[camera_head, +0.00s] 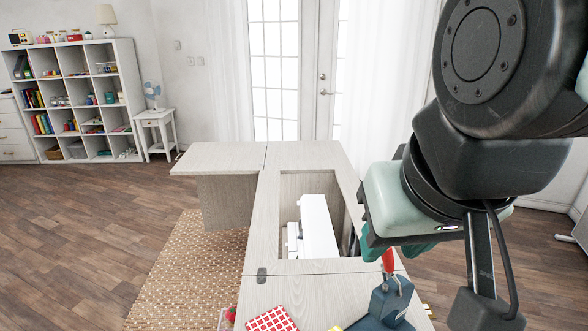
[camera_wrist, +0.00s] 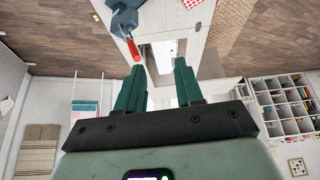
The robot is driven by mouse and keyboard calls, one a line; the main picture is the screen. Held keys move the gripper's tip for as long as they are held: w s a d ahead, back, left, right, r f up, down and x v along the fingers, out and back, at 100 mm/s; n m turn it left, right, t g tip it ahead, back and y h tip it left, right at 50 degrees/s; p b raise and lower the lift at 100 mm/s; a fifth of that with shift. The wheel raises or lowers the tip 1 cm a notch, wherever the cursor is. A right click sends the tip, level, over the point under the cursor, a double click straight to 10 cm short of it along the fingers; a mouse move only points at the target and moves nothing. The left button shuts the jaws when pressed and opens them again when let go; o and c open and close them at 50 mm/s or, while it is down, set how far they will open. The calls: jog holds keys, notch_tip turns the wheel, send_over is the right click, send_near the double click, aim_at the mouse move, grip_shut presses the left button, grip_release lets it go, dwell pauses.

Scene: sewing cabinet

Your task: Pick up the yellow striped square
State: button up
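No yellow striped square can be made out for certain. A small yellow patch (camera_head: 336,328) shows at the bottom edge of the head view, mostly cut off, and I cannot tell what it is. My gripper (camera_wrist: 158,88) is open and empty, with its two green fingers apart. In the head view my gripper (camera_head: 398,250) is at the right, above the cabinet's right side. A red and white checkered square (camera_head: 270,320) lies on the near cabinet top; its edge also shows at the top of the wrist view (camera_wrist: 193,3).
The pale wood cabinet (camera_head: 310,266) has an opening holding a white sewing machine (camera_head: 317,225). A blue object (camera_head: 390,298) with a red tip (camera_head: 388,262) stands on the near top, close to my gripper. A red item (camera_head: 231,314) sits at the near left edge.

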jog(key=w+a+f+n+g+h, duration=0.25)
jog(key=w+a+f+n, duration=0.2)
jog(key=f, duration=0.25)
jog(key=w+a+f+n+g+h, duration=0.25)
jog(key=a+f+n, duration=0.2)
jog(key=f, duration=0.25)
jog(key=a+f+n+t+h, duration=0.35)
jog(key=f+n, duration=0.35)
jog(key=f, duration=0.3)
jog(key=a+f+n+t+h, duration=0.3)
jog(key=a+f+n, duration=0.3)
jog(key=f, duration=0.5)
jog(key=shift+n, duration=0.8)
jog(key=shift+s+d+r+x, duration=0.15)
jog(key=shift+s+x, duration=0.05)
jog(key=shift+x, duration=1.75)
jog(key=shift+s+d+r+x, duration=0.1)
jog(key=shift+s+d+x, duration=0.1)
jog(key=shift+x, duration=1.75)
jog(key=shift+s+d+r+x, duration=0.15)
jog(key=shift+x, duration=1.8)
grip_shut()
